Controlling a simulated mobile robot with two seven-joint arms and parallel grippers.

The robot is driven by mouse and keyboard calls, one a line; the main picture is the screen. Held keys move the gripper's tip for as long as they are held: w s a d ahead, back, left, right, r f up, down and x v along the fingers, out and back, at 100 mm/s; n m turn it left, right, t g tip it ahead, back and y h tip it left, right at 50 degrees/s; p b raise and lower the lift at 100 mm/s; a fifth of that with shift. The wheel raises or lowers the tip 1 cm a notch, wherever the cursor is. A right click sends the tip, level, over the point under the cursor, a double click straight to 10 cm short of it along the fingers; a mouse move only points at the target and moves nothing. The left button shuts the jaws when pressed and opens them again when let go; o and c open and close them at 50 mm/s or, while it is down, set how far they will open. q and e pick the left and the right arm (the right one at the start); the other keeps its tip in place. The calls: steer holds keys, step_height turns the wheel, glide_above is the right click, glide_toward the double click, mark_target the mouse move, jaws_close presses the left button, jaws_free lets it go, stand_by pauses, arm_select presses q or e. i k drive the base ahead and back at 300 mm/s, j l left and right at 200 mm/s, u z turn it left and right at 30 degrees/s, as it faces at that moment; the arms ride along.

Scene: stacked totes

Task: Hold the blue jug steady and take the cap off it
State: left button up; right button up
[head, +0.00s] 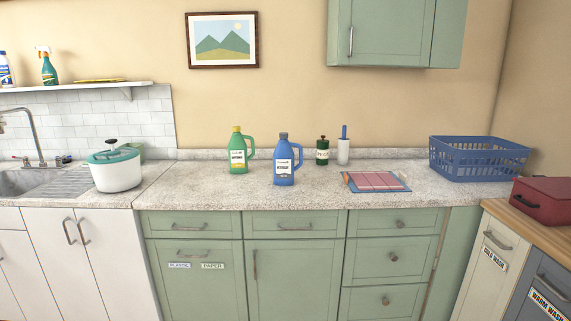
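The blue jug (284,168) stands upright on the speckled counter, with a white label on its front and its handle on the right. Its cap (283,135) is on top and looks dark grey-blue. Neither of my grippers shows in the head view, and nothing is touching the jug.
A green jug (238,155) with a yellow cap stands just left of the blue jug. A dark green canister (322,150), a white holder with a blue-handled brush (343,150) and a striped board (376,182) are to the right. The counter front (220,195) is clear.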

mark_target(284, 169)
steer(key=i+j+z, duration=0.3)
steer(key=i+j, duration=0.75)
